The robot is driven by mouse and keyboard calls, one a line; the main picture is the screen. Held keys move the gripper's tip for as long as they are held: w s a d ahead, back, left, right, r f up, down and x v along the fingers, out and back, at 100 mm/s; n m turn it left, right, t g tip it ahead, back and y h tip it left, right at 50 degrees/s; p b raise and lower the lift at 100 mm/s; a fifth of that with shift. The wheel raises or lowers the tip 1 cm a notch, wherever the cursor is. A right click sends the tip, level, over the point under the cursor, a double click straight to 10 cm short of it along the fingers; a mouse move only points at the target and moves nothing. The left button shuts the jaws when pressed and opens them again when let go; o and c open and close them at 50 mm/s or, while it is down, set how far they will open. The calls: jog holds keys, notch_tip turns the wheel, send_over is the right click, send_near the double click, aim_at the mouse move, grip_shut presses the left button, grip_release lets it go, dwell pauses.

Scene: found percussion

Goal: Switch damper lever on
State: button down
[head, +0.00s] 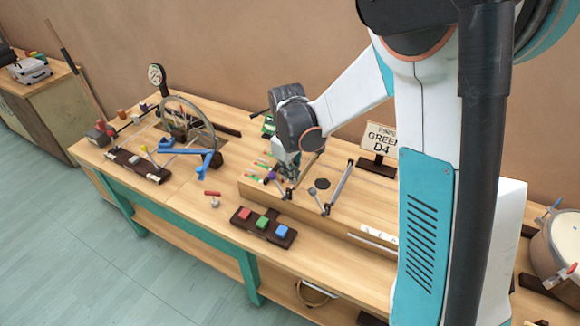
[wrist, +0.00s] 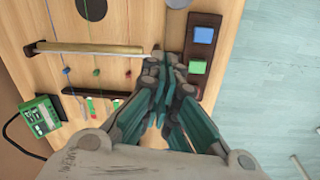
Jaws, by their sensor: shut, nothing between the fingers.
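My gripper (head: 289,178) is shut and empty, pointing down over the raised wooden board on the bench. In the wrist view its fingertips (wrist: 165,64) are at the right end of a pale bar (wrist: 90,48), close to the dark block tray; I cannot tell whether they touch. A purple knob (head: 271,175) sits just left of the gripper in the head view. A grey knob on a short stem (head: 312,191) stands to the right, between the two slanted bars. No label shows which part is the damper lever, and the gripper hides part of this area.
A dark tray (head: 239,214) holds red, green and blue blocks in front of the board. A spoked wheel (head: 205,118) and blue crank stand left. A sign (head: 381,138) stands behind.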

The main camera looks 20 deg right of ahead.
jog(key=s+d, duration=0.1)
jog(key=s+d+f+b, duration=0.1)
jog(key=s, duration=0.1)
jog(key=shift+d, duration=0.1)
dwell(0.3)
jog(key=shift+s+r, duration=0.1)
jog(key=shift+s+d+r+t+y, duration=0.2)
jog(key=shift+d+t+y, duration=0.1)
jog(key=shift+y, duration=0.1)
